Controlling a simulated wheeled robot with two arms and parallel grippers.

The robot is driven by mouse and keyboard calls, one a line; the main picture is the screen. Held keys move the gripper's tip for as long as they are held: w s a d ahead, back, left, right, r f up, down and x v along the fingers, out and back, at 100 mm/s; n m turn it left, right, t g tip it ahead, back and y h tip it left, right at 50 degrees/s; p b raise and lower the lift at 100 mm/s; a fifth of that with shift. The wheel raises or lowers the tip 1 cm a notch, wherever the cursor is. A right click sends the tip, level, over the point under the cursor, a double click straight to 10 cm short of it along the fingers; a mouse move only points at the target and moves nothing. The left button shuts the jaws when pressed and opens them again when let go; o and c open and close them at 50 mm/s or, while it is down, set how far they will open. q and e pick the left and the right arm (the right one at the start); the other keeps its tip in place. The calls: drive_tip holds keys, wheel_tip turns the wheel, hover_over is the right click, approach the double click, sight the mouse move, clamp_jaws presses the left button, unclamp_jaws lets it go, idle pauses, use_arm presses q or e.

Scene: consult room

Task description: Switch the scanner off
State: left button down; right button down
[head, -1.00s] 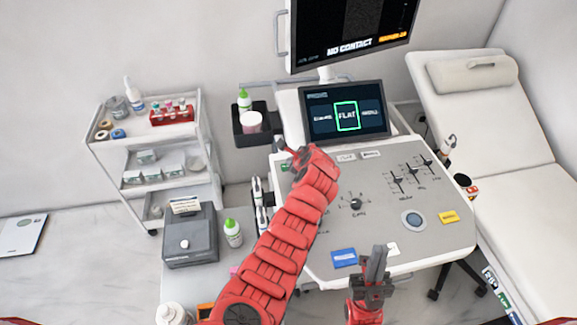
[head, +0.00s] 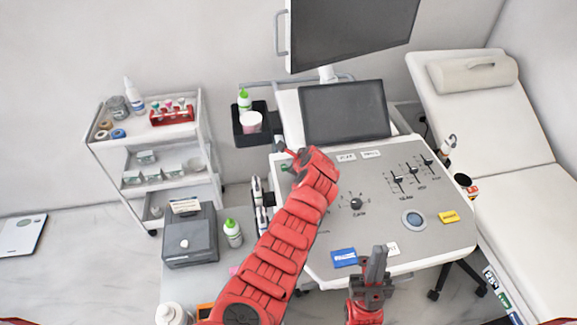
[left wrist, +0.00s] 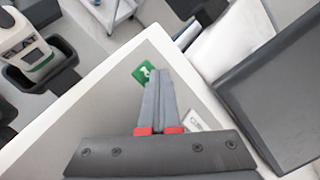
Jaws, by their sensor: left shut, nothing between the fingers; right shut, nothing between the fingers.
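The scanner's console (head: 325,265) stands in the middle, with a touch screen (head: 343,112) and a larger monitor (head: 355,30) above it. Both screens are dark. A green square with a white mark (left wrist: 142,73) is at the console's far left corner in the left wrist view. My left gripper (head: 281,146) is shut and empty over that corner; its fingertips (left wrist: 152,73) overlap the green square's edge. I cannot tell whether they touch it. My right gripper (head: 378,250) is shut and empty over the console's front edge.
Sliders (head: 410,177), a knob (head: 356,204) and a round trackball (head: 413,220) are on the panel. A holder with bottles (head: 249,140) is beside the touch screen. A cart (head: 150,160) stands left, and an exam couch (head: 485,130) right.

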idle(0.3)
use_arm(q)
drive_tip(key=shift+r+p, duration=0.8)
drive_tip(key=shift+p, duration=0.05)
wheel_tip(320, 180, up, 5)
drive_tip(key=p, duration=0.4)
drive_tip(key=shift+r+p, duration=0.1)
drive_tip(key=shift+p, duration=0.2)
idle(0.4)
